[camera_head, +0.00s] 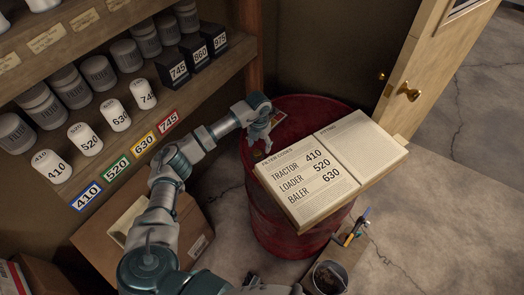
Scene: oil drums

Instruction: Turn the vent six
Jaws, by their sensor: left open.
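A red oil drum (262,205) stands upright in the middle of the view. An open book (335,165) lies on its top, listing filter codes for tractor, loader and baler. My left arm comes in from the lower left, and my left gripper (262,138) is open at the drum top's left side, just left of the book. I cannot tell if it touches the drum. A small label shows on the drum top by the gripper. No vent can be made out clearly. My right gripper is not in view.
Shelves (215,62) at the left hold white filters, grey canisters and black boxes above coloured number tags. A cardboard box (185,225) is on the floor left of the drum. A wooden door (425,65) stands open at the upper right, with clear floor beyond.

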